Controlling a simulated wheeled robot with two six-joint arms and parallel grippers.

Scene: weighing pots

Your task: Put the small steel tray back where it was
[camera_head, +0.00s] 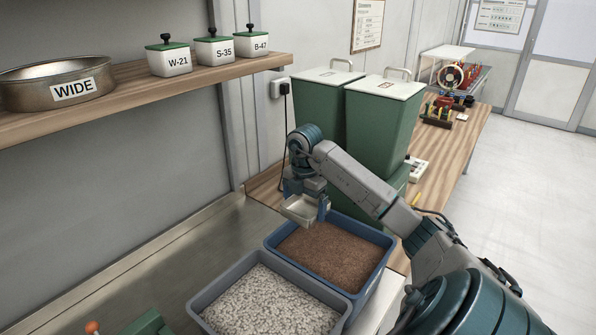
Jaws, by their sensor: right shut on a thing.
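The small steel tray (299,210) is held in my right gripper (318,203), whose blue fingers are shut on it. It is a shallow, pale metal pan and hangs in the air near the back left corner of the blue bin (377,277) of brown grains. My right arm reaches in from the lower right. The fingers partly hide the tray's far side. My left gripper is not in view.
A grey-blue bin (198,306) of pale pebbles stands nearer. Two tall green bins (318,105) with pale lids stand behind my right gripper. A wooden shelf (125,106) at left carries labelled pots (215,53) and a round pan marked WIDE (30,88).

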